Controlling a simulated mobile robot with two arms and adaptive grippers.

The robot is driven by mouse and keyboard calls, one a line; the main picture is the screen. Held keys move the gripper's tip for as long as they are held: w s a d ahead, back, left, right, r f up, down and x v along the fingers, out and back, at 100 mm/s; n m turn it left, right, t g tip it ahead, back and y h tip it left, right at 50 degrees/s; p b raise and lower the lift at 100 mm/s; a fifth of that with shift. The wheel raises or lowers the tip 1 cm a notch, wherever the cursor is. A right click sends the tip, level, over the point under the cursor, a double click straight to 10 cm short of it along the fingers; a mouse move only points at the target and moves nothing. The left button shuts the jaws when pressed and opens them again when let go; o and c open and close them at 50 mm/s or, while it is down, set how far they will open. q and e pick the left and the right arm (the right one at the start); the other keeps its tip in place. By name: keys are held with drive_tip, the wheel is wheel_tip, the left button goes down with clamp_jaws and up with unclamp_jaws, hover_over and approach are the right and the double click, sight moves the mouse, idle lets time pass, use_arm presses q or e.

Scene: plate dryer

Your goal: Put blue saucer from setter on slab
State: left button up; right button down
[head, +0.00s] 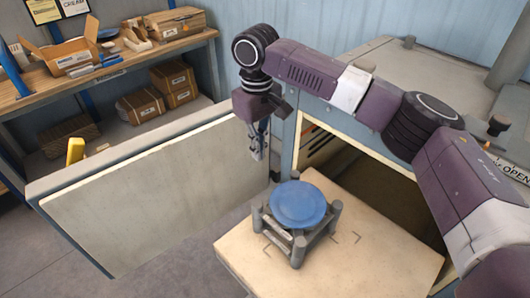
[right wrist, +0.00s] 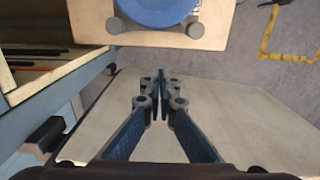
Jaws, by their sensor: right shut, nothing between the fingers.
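The blue saucer (head: 299,204) lies flat on top of the grey setter (head: 298,252), a frame with several upright posts. The setter stands on the pale slab (head: 375,272) in front of the open kiln chamber. My right gripper (head: 258,156) points down, shut and empty, above and behind the saucer, near the open door's edge. In the right wrist view the shut fingers (right wrist: 159,82) are apart from the saucer (right wrist: 155,8), which shows partly at the top edge with the setter's posts (right wrist: 195,29) beside it. My left gripper is not in view.
The open kiln door (head: 160,190) stands to the left of the slab. A workbench (head: 110,68) with boxes is at the back left. The slab has bare room right of the setter, with dark corner marks (head: 345,238) on it.

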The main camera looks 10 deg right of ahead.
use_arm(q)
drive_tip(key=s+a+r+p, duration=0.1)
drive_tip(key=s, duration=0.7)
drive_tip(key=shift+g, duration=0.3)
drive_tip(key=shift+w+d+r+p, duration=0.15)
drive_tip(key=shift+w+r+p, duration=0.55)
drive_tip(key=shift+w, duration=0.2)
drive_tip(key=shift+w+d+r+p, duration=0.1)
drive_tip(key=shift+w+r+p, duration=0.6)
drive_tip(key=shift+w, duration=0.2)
use_arm(e)
drive_tip(key=s+d+f, duration=0.2)
drive_tip(key=s+f, duration=0.2)
drive_tip(key=f, duration=0.5)
